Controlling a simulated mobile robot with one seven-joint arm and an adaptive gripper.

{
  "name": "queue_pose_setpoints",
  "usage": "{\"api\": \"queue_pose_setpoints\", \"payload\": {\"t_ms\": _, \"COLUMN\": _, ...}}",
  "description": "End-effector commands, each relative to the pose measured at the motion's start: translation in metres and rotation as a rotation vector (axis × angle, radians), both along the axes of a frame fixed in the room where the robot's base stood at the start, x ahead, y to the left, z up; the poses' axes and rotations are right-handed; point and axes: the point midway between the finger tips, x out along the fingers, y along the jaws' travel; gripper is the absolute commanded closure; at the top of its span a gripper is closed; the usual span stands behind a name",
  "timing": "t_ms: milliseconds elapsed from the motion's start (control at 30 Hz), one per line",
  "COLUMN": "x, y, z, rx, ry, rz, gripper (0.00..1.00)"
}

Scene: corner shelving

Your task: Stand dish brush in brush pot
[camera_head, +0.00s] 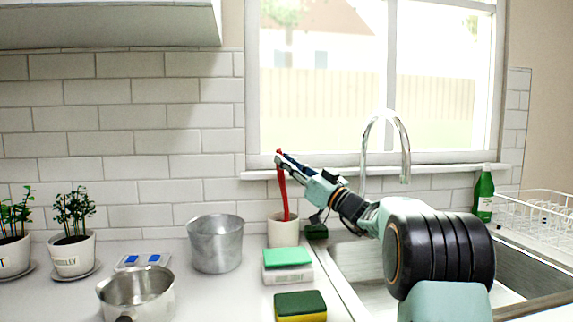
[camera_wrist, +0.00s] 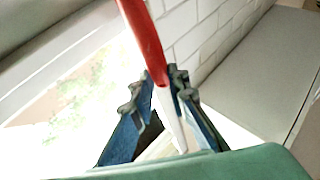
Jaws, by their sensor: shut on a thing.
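The dish brush (camera_head: 282,190) shows as a long red handle, nearly upright and leaning slightly, with its top to the left. My gripper (camera_head: 279,158) is shut on it near its upper end, reaching in from the right. In the wrist view the red brush (camera_wrist: 146,42) runs between the fingers of my gripper (camera_wrist: 162,88). The brush pot (camera_head: 282,233) is a cream cup on the counter by the wall. The brush's lower end meets the pot's mouth; its tip is hidden, and I cannot tell how deep it sits.
A grey pot (camera_head: 215,245) stands left of the brush pot. A green-topped box (camera_head: 288,265) and a sponge (camera_head: 300,307) lie in front. The sink with its tap (camera_head: 405,150), a green bottle (camera_head: 484,195) and a dish rack (camera_head: 535,215) are to the right. The window is behind.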

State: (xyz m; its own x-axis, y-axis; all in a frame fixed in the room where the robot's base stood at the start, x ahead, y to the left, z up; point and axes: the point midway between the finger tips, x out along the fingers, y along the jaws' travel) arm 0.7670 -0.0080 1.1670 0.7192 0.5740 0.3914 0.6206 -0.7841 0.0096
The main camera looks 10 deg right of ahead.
Motion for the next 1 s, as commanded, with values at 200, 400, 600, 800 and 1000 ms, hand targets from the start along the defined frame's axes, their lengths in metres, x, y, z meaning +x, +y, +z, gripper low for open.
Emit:
{"api": "queue_pose_setpoints", "payload": {"t_ms": 200, "x": 0.0, "y": 0.0, "z": 0.001, "rx": 0.001, "ry": -0.001, "rz": 0.0, "gripper": 0.84}}
{"api": "queue_pose_setpoints", "payload": {"t_ms": 400, "x": 0.0, "y": 0.0, "z": 0.001, "rx": 0.001, "ry": -0.001, "rz": 0.0, "gripper": 0.65}}
{"api": "queue_pose_setpoints", "payload": {"t_ms": 600, "x": 0.0, "y": 0.0, "z": 0.0, "rx": 0.0, "ry": 0.0, "rz": 0.0, "gripper": 0.65}}
{"api": "queue_pose_setpoints", "payload": {"t_ms": 800, "x": -0.007, "y": -0.007, "z": -0.004, "rx": 0.0, "ry": 0.001, "rz": -0.002, "gripper": 0.65}}
{"api": "queue_pose_setpoints", "payload": {"t_ms": 1000, "x": -0.033, "y": -0.028, "z": -0.018, "rx": 0.0, "ry": 0.003, "rz": -0.004, "gripper": 0.65}}
